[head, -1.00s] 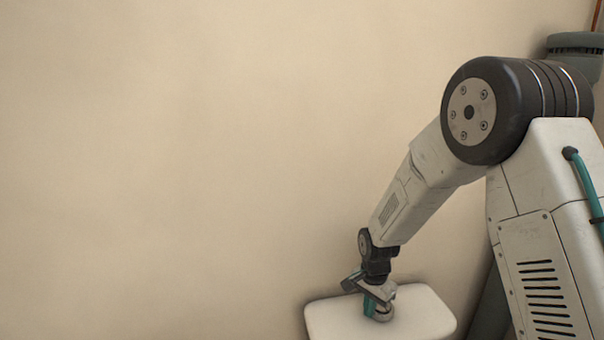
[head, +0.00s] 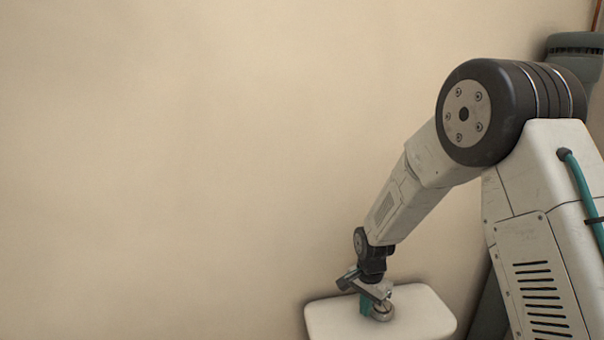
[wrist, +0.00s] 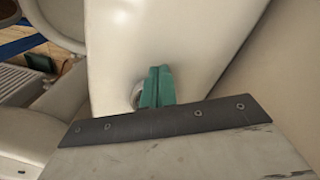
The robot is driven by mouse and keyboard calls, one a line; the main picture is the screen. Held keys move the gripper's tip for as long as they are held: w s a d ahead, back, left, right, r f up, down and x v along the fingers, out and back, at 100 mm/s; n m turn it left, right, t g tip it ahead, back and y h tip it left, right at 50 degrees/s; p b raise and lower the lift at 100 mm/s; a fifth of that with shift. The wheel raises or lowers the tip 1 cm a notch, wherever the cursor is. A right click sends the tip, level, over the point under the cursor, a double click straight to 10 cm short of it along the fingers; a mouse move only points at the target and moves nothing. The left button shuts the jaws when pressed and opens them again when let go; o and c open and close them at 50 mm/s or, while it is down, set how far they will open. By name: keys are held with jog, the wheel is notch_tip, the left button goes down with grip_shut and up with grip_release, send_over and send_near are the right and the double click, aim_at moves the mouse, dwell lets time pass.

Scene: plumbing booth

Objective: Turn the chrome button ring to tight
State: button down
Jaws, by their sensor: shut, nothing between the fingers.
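The chrome button ring (head: 382,313) sits on top of the white cistern lid (head: 425,318) in the head view. In the wrist view only a sliver of the ring (wrist: 136,95) shows, to the left of the teal fingers, which hide the rest. My gripper (head: 366,306) points down at the ring's left side in the head view. Its teal fingers (wrist: 156,85) are together with no gap and nothing between them. I cannot tell whether they touch the ring.
A plain beige wall (head: 180,150) stands close behind the lid. In the wrist view, white rounded ceramic (wrist: 55,125) lies at the left, with a wooden floor (wrist: 25,45) beyond it. The space left of the lid in the head view looks clear.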

notch_tip(320, 180, up, 6)
dwell(0.5)
jog(key=shift+s+d+f, duration=0.5)
jog(key=shift+f, duration=0.5)
jog(key=shift+s+d+f, duration=0.45)
jog(key=shift+d+f, duration=0.1)
jog(key=shift+f, duration=0.5)
jog(key=shift+s+d+f, duration=0.5)
jog(key=shift+f, duration=0.5)
jog(key=shift+w, duration=0.2)
